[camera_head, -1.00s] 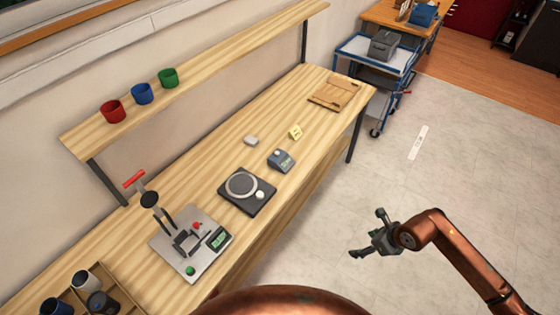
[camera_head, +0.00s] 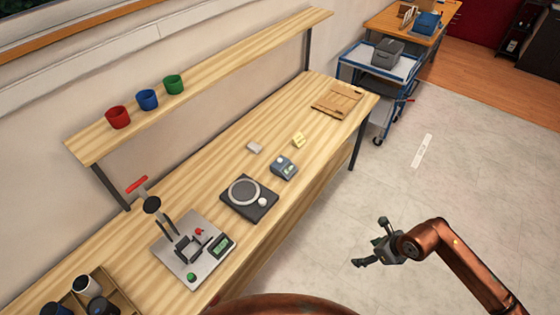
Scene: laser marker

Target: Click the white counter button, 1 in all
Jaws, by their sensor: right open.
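A small blue-grey counter (camera_head: 284,168) with a display stands on the wooden workbench, near its front edge. A pale button (camera_head: 279,160) shows on its top left. My right gripper (camera_head: 371,243) is open and empty, out over the floor in front of the bench. It is to the right of and lower in the picture than the counter, well apart from it. My left gripper is not in view.
A black device with a round plate and white knob (camera_head: 262,202) stands left of the counter. A press (camera_head: 187,250) stands further left. A yellow block (camera_head: 299,140) and pale block (camera_head: 254,147) lie behind. A shelf with cups (camera_head: 147,99) runs above.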

